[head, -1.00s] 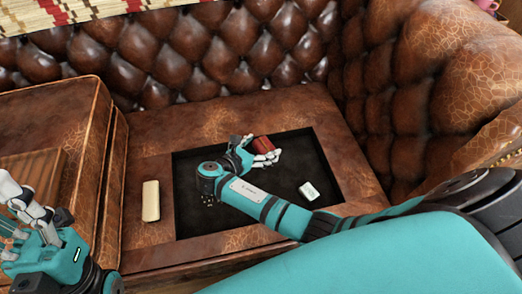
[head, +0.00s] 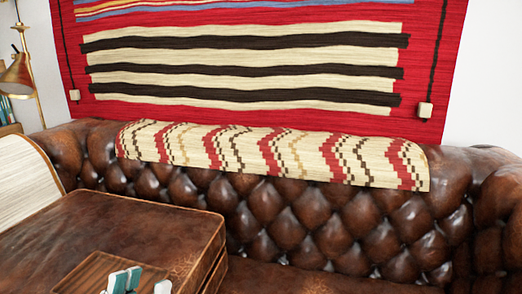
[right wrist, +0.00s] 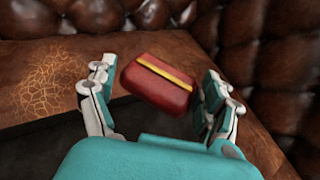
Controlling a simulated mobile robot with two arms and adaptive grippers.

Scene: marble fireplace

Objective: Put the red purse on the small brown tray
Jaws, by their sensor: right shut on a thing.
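The red purse (right wrist: 150,90), with a yellow stripe across it, is between the fingers of my right gripper (right wrist: 158,78) in the right wrist view. That gripper is shut on the purse. The purse and right gripper are out of the head view. The small brown tray (head: 92,272), wooden and slatted, lies on a brown leather block at the lower left of the head view; its near part is cut off. Fingertips of my left gripper (head: 140,283) show at the bottom edge, in front of the tray; its opening is unclear.
The leather block (head: 150,222) has bare top around the tray. A tufted leather sofa back (head: 290,225) rises behind, with a patterned throw (head: 270,153) over it. In the right wrist view, a dark recessed panel (right wrist: 40,150) lies below the hand.

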